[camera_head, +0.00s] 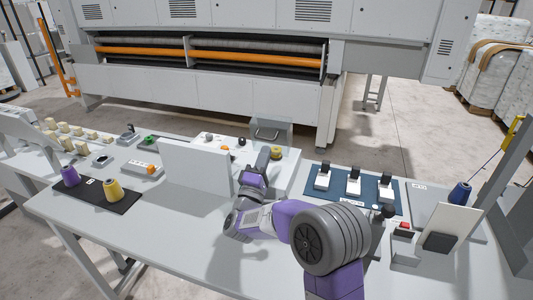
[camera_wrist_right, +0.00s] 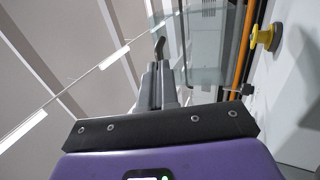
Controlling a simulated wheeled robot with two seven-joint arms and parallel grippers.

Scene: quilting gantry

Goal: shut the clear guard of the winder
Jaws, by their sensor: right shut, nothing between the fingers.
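The winder (camera_head: 290,168) is a white unit at the back middle of the table, with a yellow spool (camera_head: 277,152) on it. Its clear guard (camera_head: 286,130) stands raised above the unit's back edge, with a handle (camera_head: 267,135) on it. The guard also shows as a see-through pane in the right wrist view (camera_wrist_right: 208,45), beyond the fingers. My right gripper (camera_head: 264,156) is shut and empty, over the winder and in front of the guard. Its closed fingers also show in the right wrist view (camera_wrist_right: 160,78). Whether they touch the guard is unclear. My left gripper is out of view.
A white upright panel (camera_head: 195,168) stands left of my right wrist. A blue mat (camera_head: 337,200) with several switch-like parts lies to the right. A dark mat (camera_head: 90,198) holds purple and yellow cones. The table's front middle (camera_head: 160,240) is clear.

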